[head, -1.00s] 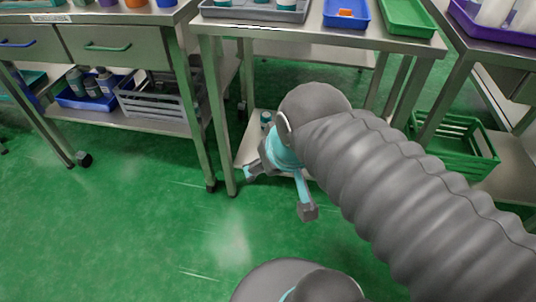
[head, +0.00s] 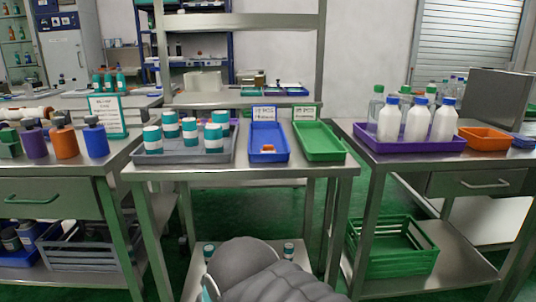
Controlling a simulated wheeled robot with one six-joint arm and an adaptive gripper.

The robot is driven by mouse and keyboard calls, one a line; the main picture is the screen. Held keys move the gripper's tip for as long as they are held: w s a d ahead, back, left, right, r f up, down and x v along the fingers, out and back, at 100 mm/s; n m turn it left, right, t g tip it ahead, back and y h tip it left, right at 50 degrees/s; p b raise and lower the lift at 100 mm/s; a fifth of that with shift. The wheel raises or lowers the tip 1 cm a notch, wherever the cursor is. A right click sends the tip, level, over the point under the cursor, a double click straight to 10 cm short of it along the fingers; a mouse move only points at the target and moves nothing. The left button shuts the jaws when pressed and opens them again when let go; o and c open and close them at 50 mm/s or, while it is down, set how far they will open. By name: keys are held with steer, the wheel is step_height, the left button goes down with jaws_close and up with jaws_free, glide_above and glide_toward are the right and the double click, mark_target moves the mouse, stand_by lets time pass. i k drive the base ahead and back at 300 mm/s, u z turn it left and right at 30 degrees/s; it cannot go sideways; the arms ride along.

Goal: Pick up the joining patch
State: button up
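A small orange piece (head: 267,149) lies in the blue tray (head: 256,158) on the middle table. It may be the joining patch, but it is too small to tell. My arm shows at the bottom centre of the head view, below and in front of the middle table. My gripper's fingers are out of view, so their state and anything between them are hidden.
The middle table (head: 262,171) also holds a grey tray (head: 190,158) of several white-and-teal jars and a green tray (head: 318,146). The right table has a purple tray (head: 408,146) of bottles and an orange tray (head: 485,140). A green crate (head: 392,262) sits on its lower shelf.

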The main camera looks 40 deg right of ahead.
mark_target(267, 149)
steer(key=k, duration=0.5)
steer(key=z, duration=1.5)
steer(key=i, duration=0.75)
steer(key=u, duration=0.6)
